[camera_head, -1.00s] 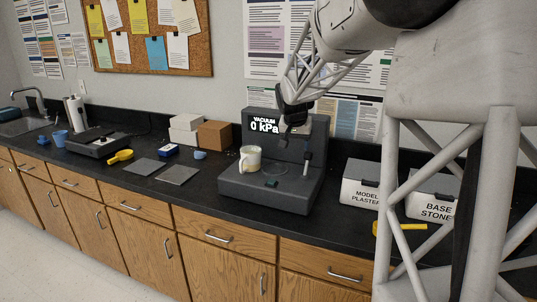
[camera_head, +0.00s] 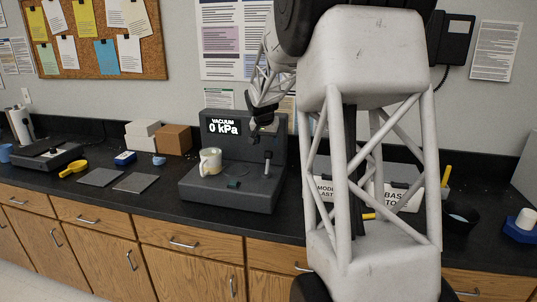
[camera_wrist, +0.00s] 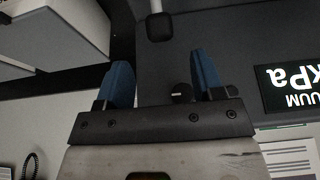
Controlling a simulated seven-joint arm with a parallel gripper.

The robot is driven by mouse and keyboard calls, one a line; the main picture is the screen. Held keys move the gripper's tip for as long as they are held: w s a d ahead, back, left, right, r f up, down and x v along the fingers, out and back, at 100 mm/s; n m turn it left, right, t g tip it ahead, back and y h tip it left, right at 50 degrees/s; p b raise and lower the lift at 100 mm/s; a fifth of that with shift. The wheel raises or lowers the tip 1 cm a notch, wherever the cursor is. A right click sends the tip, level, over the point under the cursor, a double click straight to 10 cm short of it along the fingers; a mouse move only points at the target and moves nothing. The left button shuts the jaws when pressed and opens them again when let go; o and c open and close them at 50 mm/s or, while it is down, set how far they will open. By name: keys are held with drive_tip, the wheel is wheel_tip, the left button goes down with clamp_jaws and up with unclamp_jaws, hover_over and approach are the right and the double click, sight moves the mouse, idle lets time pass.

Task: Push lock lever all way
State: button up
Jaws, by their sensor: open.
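The lock lever (camera_head: 267,158), a thin metal rod with a black grip, stands at the right of the dark grey vacuum machine's base (camera_head: 215,190). In the wrist view, which is upside down, the lever's black grip (camera_wrist: 159,27) shows beyond the fingertips, apart from them. My gripper (camera_head: 258,124) hangs above the lever, in front of the machine's upper right. In the wrist view my gripper (camera_wrist: 162,82) is open and empty, with two blue fingers. A dark round knob (camera_wrist: 181,92) shows between the fingers. The display (camera_head: 224,126) reads 0 kPa.
A cream mug (camera_head: 210,161) stands on the machine's base, left of the lever. Two labelled bins stand to the right, partly hidden by my arm. Boxes (camera_head: 172,139), grey plates (camera_head: 135,182) and a yellow tool (camera_head: 74,168) lie to the left.

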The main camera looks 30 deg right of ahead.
sight(269, 153)
drive_tip(key=shift+f, duration=0.1)
drive_tip(key=shift+x, duration=3.8)
drive_tip(key=shift+c, duration=0.3)
drive_tip(key=c, duration=0.9)
